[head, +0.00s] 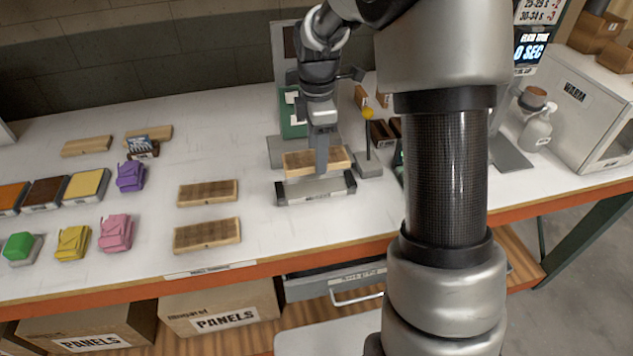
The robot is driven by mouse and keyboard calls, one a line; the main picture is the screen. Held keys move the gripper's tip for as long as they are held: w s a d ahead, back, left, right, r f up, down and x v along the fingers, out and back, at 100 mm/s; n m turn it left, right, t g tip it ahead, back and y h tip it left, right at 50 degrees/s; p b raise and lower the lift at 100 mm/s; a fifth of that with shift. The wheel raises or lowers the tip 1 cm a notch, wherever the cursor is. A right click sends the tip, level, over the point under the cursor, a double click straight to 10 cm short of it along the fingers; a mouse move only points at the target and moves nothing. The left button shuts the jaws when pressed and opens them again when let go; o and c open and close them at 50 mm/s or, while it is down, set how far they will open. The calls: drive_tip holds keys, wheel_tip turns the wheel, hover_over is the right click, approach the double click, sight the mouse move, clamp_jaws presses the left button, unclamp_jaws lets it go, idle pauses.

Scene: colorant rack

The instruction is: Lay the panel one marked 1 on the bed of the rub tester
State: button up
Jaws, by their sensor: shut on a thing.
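My gripper (321,170) points down and is shut on a wooden panel (298,162). The panel is light brown with a darker top face. No number can be read on it from here. A low grey unit with black ends (288,192) lies just in front of and below the panel and may be the rub tester's bed. I cannot tell whether the panel touches it. A green and grey device (291,122) stands behind, partly hidden by my arm. Two similar panels lie on the table to the left, one farther back (208,193) and one nearer (207,235).
To the left are purple (131,176), pink (116,233), yellow (73,243) and green (18,247) blocks, and several coloured sample blocks. A thin post with a yellow knob (368,114) stands close right of the panel. A warm box (585,105) stands at right.

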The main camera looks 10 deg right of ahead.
sight(317, 187)
wheel_tip(317, 187, down, 8)
drive_tip(key=shift+r, duration=0.15)
idle(0.3)
drive_tip(key=o, duration=1.1)
